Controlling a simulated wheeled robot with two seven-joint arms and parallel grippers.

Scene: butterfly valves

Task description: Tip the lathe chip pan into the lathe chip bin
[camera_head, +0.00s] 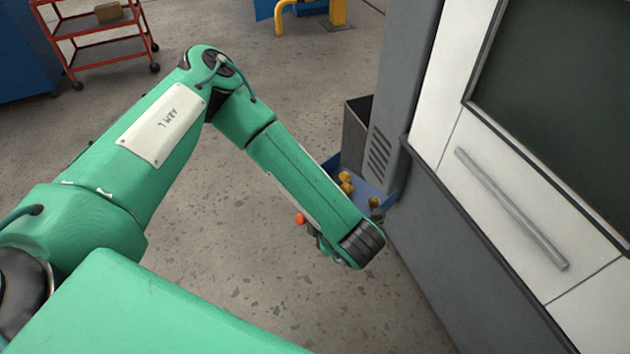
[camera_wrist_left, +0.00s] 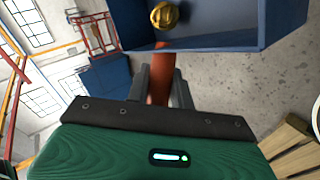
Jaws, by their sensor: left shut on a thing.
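The blue chip pan (camera_head: 372,187) shows in the head view beyond my left wrist, close to the grey machine side, with several yellow pieces in it. In the left wrist view the pan (camera_wrist_left: 205,43) is at the top, with a yellow piece (camera_wrist_left: 164,15) inside. My left gripper (camera_wrist_left: 160,86) is shut on the pan's reddish-brown handle (camera_wrist_left: 161,72). In the head view my wrist hides the fingers and part of the pan. A dark grey open box (camera_head: 356,135), seemingly the chip bin, stands behind the pan; the cabinet hides part of it. My right gripper is out of view.
A large grey and white machine (camera_head: 475,180) with a long door handle (camera_head: 510,208) fills the right side. A red trolley (camera_head: 100,35) and a blue cabinet (camera_head: 25,60) stand at the back left. The concrete floor between is clear.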

